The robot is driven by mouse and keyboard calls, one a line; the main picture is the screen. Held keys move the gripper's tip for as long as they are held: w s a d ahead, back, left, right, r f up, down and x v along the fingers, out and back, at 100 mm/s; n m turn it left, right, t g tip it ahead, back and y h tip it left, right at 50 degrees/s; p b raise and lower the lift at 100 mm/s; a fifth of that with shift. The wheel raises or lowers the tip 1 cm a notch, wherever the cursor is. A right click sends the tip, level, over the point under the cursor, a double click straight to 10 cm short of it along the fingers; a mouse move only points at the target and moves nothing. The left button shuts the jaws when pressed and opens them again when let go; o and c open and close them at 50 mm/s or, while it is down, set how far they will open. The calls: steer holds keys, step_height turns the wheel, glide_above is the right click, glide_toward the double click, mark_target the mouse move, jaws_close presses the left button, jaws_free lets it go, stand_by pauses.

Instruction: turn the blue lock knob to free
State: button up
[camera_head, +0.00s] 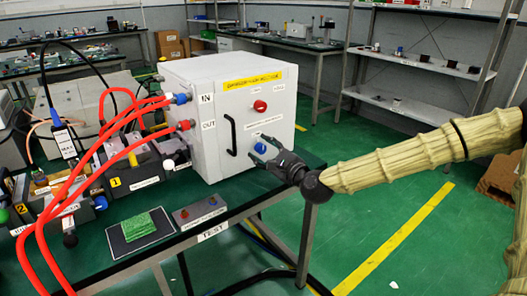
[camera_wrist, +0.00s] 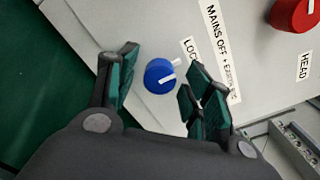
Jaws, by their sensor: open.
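The blue lock knob (camera_head: 260,148) is on the front face of the white box (camera_head: 210,140), below a red knob. In the wrist view the blue knob (camera_wrist: 160,76) is round with a white pointer bar slanting toward the upper right. Part of a label starting "LOC" (camera_wrist: 190,50) shows beside it, partly hidden by a finger. My gripper (camera_head: 263,152) is at the box's front face. In the wrist view my gripper (camera_wrist: 158,88) is open, one finger on each side of the knob, with a visible gap to each. Whether the fingertips reach the face is unclear.
A red knob (camera_head: 260,106) sits above the blue one, and a black handle (camera_head: 231,135) is to its left. Red hoses (camera_head: 103,140) run into the box's left side.

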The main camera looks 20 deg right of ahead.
steer(key=shift+w, duration=0.1)
steer(key=c, duration=1)
steer(key=shift+n, duration=0.4)
steer(key=n, duration=0.3)
steer(key=shift+a+n, duration=0.1)
steer(key=shift+n, duration=0.2)
steer(key=n, duration=0.4)
steer(key=shift+n, duration=0.3)
steer(key=n, duration=0.4)
steer(key=shift+f+n, duration=0.1)
steer(key=shift+n, duration=0.2)
steer(key=shift+f+n, duration=0.1)
steer(key=shift+n, duration=2.1)
